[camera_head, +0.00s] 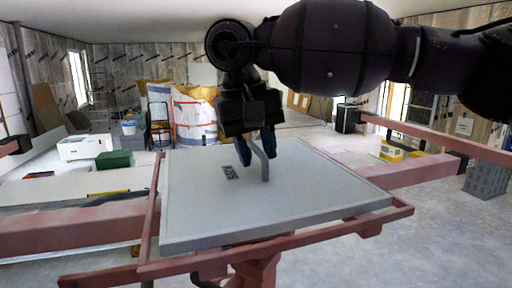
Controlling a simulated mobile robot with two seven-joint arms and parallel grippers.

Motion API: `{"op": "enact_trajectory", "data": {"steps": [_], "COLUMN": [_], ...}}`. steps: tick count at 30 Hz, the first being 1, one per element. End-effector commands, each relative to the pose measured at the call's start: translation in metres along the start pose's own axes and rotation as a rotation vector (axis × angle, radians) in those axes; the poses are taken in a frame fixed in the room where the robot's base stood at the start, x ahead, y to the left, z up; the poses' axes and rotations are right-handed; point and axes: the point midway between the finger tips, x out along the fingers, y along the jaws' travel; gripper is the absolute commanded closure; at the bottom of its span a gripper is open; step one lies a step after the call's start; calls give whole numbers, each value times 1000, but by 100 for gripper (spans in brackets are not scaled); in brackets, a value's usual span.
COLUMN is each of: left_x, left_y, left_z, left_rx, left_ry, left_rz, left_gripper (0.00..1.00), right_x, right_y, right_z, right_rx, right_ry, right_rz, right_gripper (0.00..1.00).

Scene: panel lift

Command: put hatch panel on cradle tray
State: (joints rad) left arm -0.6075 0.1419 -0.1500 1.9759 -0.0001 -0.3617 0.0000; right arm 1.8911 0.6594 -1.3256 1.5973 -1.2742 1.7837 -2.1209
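The hatch panel (205,205) is a flat light-grey plate with a small dark label and a bent grey handle (265,170) standing up from its middle. It lies flat inside the red frame of the cradle tray (285,243), whose rails show along its left, front and right sides. My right gripper (256,150) comes down from above. Its two blue-tipped fingers stand apart on either side of the handle's top, with a gap between them, so it looks open. Whether a finger touches the handle is hard to see. My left gripper is out of view.
Red beams (70,231) run left and right of the tray at about its height. Behind are a green box (114,159), a white box (84,147), large white sacks (194,115) and a yellow case (391,151). A grey block (486,180) stands far right. The floor at front right is clear.

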Motion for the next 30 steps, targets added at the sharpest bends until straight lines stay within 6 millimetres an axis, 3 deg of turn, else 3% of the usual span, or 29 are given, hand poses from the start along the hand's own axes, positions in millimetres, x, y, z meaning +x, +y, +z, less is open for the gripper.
{"op": "enact_trajectory", "data": {"steps": [13,30], "left_x": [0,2], "left_y": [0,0], "left_z": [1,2], "left_rx": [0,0], "left_ry": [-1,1], "left_rz": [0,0], "left_gripper": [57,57], "right_x": [-10,-108], "right_y": [0,0], "right_z": [0,0], "right_rx": [1,0], "right_ry": [1,1], "right_rz": [0,-1], "right_gripper": [62,62]}}
